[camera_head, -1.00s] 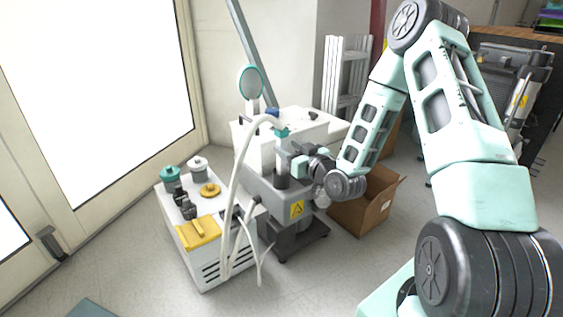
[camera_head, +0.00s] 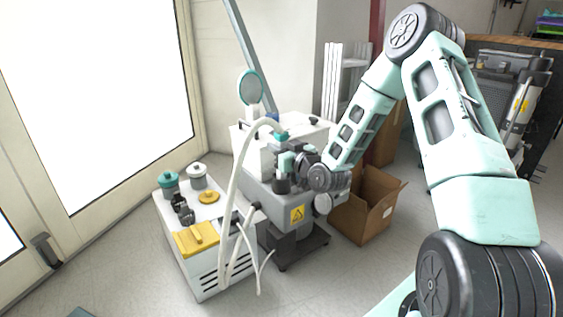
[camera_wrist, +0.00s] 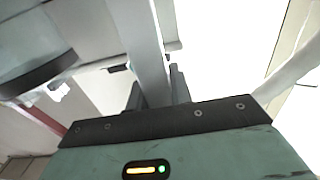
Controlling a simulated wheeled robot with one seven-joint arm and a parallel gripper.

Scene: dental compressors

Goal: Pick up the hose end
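The white hose (camera_head: 236,175) rises from the low white cabinet and arches over at the top. Its upper end, with a teal fitting (camera_head: 281,134), hangs beside the grey machine. My gripper (camera_head: 284,161) is close beside and just below this fitting; contact cannot be made out. In the wrist view both dark fingers of my gripper (camera_wrist: 158,92) show apart, with a pale upright strip (camera_wrist: 147,40) in line with the gap between them. I cannot tell whether the strip is gripped or lies behind. A pale tube, perhaps the hose (camera_wrist: 290,76), crosses at the right.
The low white cabinet (camera_head: 210,268) carries jars and a yellow tray (camera_head: 196,238). An open cardboard box (camera_head: 375,218) is to the right. The floor in front is clear.

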